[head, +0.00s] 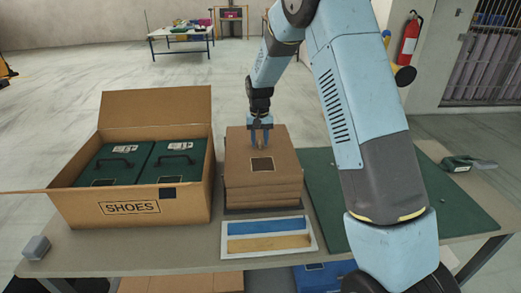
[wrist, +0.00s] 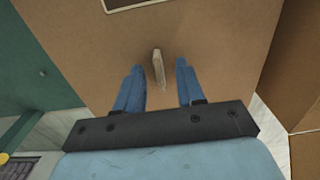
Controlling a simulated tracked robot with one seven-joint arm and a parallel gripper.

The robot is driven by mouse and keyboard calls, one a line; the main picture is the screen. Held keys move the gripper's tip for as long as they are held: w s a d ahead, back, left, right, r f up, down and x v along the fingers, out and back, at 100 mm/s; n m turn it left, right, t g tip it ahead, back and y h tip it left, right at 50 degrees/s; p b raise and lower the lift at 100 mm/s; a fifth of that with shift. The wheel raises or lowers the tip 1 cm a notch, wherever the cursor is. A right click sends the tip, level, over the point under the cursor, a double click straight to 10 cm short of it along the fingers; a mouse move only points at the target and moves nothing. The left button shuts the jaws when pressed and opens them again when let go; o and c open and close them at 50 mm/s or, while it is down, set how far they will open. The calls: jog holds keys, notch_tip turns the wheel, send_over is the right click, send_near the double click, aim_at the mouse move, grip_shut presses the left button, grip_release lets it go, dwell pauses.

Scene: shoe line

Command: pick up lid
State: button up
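A stack of brown cardboard lids (head: 262,190) stands on the middle of the table. Its top lid (head: 238,160) has a dark square label. My gripper (head: 260,146) points down over the far part of this top lid. In the wrist view, the top lid (wrist: 220,45) fills most of the picture, with a small raised tan handle (wrist: 158,68) on it. The two blue fingers (wrist: 158,85) are apart, one on each side of the handle, with gaps on both sides. Whether the fingertips touch the lid cannot be told.
An open carton marked SHOES (head: 130,208) stands left of the stack, holding two green boxes (head: 178,160) with black handles. A tray with blue and yellow strips (head: 268,252) lies in front. A green mat (head: 325,190) and a green tool (head: 468,163) are at right.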

jog(key=shift+c, duration=0.3)
grip_shut()
jog(key=shift+r, duration=0.5)
notch_tip(320, 180, up, 3)
jog(key=shift+s+d+f, duration=0.1)
jog(key=shift+d+f, duration=0.05)
jog(key=s+d+r, duration=0.9)
jog(key=s, duration=0.1)
jog(key=shift+s+r, duration=0.2)
